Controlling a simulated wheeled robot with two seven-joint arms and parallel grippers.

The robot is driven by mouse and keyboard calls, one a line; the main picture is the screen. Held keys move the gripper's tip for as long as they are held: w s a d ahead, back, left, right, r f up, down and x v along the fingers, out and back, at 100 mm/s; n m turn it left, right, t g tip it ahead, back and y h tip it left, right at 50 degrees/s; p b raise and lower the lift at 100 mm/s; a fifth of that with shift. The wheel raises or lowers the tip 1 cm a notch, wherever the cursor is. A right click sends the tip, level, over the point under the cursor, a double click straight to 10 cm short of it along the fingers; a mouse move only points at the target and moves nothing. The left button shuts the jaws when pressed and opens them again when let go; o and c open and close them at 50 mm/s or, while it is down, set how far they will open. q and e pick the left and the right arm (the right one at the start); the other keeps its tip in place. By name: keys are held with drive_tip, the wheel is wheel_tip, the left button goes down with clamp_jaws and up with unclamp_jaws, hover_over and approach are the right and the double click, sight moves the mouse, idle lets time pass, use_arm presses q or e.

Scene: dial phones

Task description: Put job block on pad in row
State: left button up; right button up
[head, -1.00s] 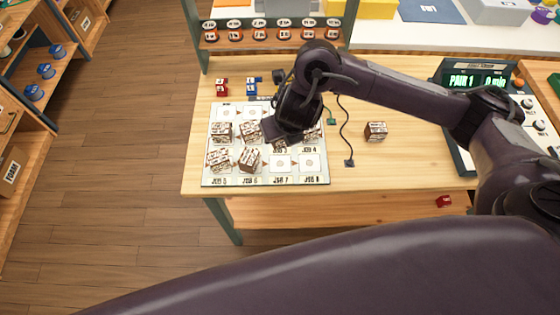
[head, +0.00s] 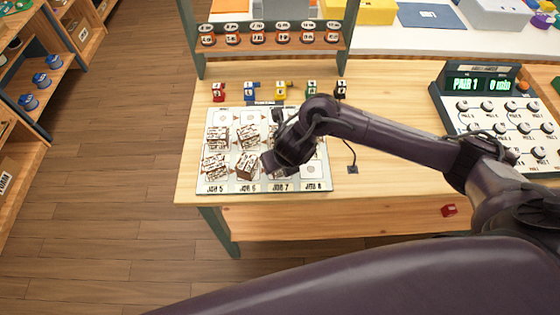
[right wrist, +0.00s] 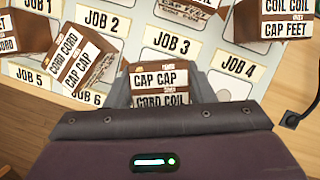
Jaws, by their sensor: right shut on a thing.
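My right gripper (head: 272,166) is low over the job mat (head: 226,189), at the JOB 7 place. In the right wrist view the right gripper (right wrist: 160,98) is shut on a brown and white job block (right wrist: 160,83) reading CAP CAP and CORD COIL. The JOB 7 label is hidden there by the gripper. I cannot tell whether the block touches its pad. A block (right wrist: 75,62) sits tilted beside it at JOB 6, and another block (head: 214,165) is at JOB 5. The JOB 8 pad (head: 312,170) is bare. My left gripper is out of view.
Top-row blocks (head: 218,138) stand behind. Several coloured pieces (head: 250,91) line the table behind the mat. A dial console (head: 495,115) stands at the right. A dark cable end (head: 352,169) lies right of the mat. A red piece (head: 449,210) is on the lower shelf.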

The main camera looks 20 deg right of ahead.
drive_tip(key=shift+f, duration=0.15)
drive_tip(key=o, duration=1)
drive_tip(key=shift+r, duration=0.25)
drive_tip(key=p+v, duration=0.5)
drive_tip(key=v, duration=0.6)
drive_tip(key=shift+s+r+p, duration=0.15)
drive_tip(key=shift+r+p, duration=0.25)
